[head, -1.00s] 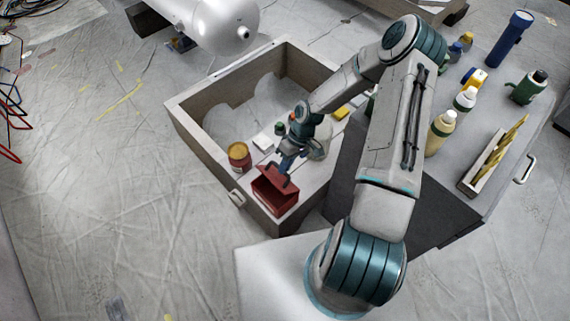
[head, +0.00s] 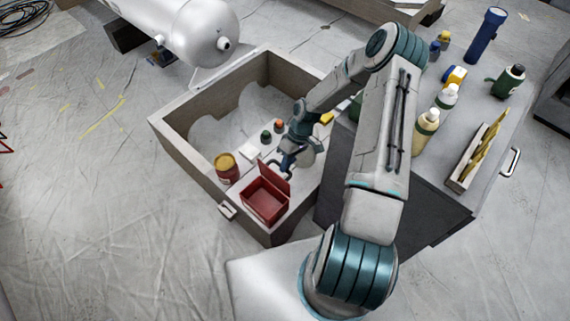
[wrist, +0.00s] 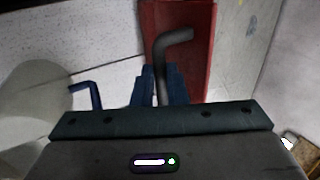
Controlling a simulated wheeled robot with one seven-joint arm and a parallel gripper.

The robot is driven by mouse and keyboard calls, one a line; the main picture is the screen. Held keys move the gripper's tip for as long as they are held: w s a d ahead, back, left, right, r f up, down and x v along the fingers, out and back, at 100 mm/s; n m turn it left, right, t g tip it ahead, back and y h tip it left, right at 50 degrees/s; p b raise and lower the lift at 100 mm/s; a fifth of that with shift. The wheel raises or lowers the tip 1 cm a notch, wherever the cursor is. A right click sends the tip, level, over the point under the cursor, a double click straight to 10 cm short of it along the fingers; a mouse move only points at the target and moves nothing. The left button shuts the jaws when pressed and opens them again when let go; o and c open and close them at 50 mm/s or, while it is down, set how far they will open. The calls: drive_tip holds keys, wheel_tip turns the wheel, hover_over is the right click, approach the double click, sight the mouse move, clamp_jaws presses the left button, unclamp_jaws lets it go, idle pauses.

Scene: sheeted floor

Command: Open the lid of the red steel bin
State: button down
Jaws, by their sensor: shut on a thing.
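The red steel bin (head: 264,207) stands in the near corner of a grey box, its open red interior showing in the head view. Its lid (head: 274,181) is raised and stands roughly upright at the far side of the bin. My gripper (head: 287,166) is behind the lid, partly hidden by my wrist. In the wrist view, my blue fingers (wrist: 165,86) are shut on a dark bent lid handle (wrist: 172,42). The red surface of the lid (wrist: 195,65) shows beyond the fingers.
Small bottles (head: 266,138) and a white block (head: 248,153) lie beyond. A grey cabinet with bottles (head: 425,130) stands to the right.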

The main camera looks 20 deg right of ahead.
drive_tip(key=shift+s+a+f, duration=0.15)
drive_tip(key=shift+s+f, duration=0.1)
drive_tip(key=shift+s, duration=0.05)
drive_tip(key=c, duration=1.5)
unclamp_jaws()
drive_tip(key=shift+o, duration=0.2)
drive_tip(key=shift+w+r, duration=0.1)
drive_tip(key=shift+w, duration=0.05)
